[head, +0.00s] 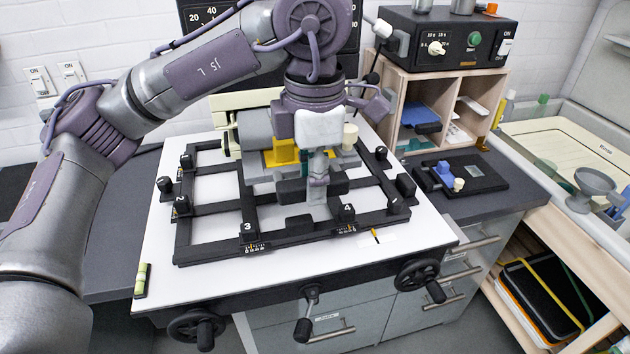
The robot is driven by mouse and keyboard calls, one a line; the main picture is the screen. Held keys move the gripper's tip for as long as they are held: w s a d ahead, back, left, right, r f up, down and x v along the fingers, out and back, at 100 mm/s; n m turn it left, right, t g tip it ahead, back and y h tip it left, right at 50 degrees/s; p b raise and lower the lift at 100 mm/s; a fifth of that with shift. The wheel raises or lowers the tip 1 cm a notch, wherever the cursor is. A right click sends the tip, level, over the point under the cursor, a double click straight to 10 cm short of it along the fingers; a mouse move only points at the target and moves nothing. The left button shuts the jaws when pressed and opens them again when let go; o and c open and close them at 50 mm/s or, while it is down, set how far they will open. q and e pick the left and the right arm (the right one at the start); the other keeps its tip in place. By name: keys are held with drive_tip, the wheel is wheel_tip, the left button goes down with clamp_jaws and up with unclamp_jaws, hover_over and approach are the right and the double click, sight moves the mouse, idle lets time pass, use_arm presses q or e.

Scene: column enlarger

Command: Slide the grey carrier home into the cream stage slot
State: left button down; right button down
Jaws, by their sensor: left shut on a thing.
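My left gripper (316,188) reaches down from above, over the black easel frame. It is shut on the grey carrier (262,173), whose flat grey edge shows just left of the fingers. The cream stage (246,100) is behind the gripper, with grey and yellow parts in front of it. My wrist and fingers hide the slot and much of the carrier, so I cannot tell how far the carrier sits in the slot. My right gripper is not in view.
The black easel frame (212,246) with numbered corners lies on the white baseboard (160,262). Black handwheels (418,274) stick out at the front. A wooden shelf with a black timer box (450,36) stands at the back right. A black plate (480,172) lies on the right counter.

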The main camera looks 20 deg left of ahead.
use_arm(q)
drive_tip(key=shift+w+a, duration=0.45)
drive_tip(key=shift+w, duration=0.15)
idle(0.3)
drive_tip(key=shift+w, duration=0.15)
drive_tip(key=shift+w+a, duration=0.7)
drive_tip(key=shift+w, duration=0.3)
drive_tip(key=shift+w+a, duration=0.7)
drive_tip(key=shift+w, duration=0.25)
drive_tip(key=shift+w+r, duration=0.1)
drive_tip(key=shift+w+a+p, duration=0.4)
drive_tip(key=shift+w+a, duration=0.3)
drive_tip(key=shift+w, duration=0.3)
drive_tip(key=shift+w+a+p, duration=0.4)
drive_tip(key=shift+w+a, duration=0.3)
drive_tip(key=shift+w, duration=0.25)
drive_tip(key=shift+w+a, duration=0.1)
drive_tip(key=shift+w, duration=0.1)
drive_tip(key=shift+w+a, duration=0.2)
drive_tip(key=shift+w, duration=0.05)
